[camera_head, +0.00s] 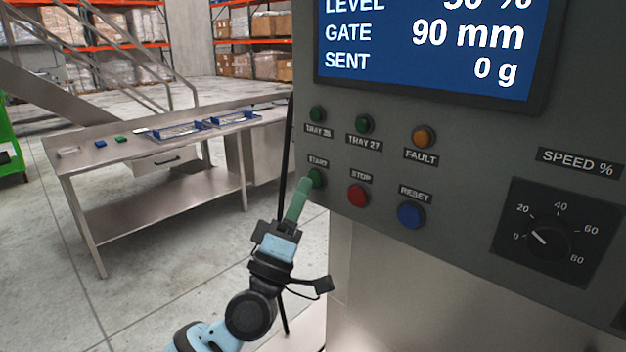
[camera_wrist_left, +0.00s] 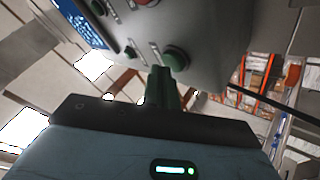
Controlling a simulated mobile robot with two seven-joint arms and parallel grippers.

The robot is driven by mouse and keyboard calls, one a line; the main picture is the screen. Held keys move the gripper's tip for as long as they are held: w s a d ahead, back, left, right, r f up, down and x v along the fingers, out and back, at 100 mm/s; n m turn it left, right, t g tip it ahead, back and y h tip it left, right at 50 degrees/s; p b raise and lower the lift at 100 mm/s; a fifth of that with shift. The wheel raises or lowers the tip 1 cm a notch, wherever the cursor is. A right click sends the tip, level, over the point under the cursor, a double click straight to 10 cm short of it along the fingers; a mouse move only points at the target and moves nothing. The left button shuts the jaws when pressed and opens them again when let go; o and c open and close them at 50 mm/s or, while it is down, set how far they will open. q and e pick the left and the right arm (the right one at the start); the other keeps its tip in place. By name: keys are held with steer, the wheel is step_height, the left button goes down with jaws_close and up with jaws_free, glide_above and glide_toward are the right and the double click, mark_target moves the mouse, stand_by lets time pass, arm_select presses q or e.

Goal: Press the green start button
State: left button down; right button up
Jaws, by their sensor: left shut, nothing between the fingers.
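The green start button (camera_head: 317,178) is on the grey control panel under the START label. In the left wrist view it is a round green knob (camera_wrist_left: 177,58) just beyond my fingertips. My left gripper (camera_head: 304,184) comes up from below, its green fingers closed together with nothing between them. The fingertips overlap the button's lower left edge in the head view. In the left wrist view the fingers (camera_wrist_left: 161,72) end just beside and below the button. I cannot tell whether they touch it. My right gripper is not in view.
The red stop button (camera_head: 357,195) and blue reset button (camera_head: 410,214) sit to the right. Lamps for the trays and an orange fault lamp (camera_head: 423,136) are above, under a blue screen (camera_head: 430,50). A speed dial (camera_head: 546,238) is farther right. A steel table (camera_head: 150,165) stands behind.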

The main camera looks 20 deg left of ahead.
arm_select(q)
steer(key=shift+s+a+r, duration=0.1)
steer(key=shift+s+a, duration=0.05)
steer(key=shift+s, duration=0.25)
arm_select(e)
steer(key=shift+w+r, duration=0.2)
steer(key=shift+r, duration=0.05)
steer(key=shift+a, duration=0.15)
arm_select(q)
steer(key=s, duration=0.1)
steer(key=s+a+p, duration=0.1)
steer(key=s, duration=0.2)
steer(key=shift+s+a, duration=0.35)
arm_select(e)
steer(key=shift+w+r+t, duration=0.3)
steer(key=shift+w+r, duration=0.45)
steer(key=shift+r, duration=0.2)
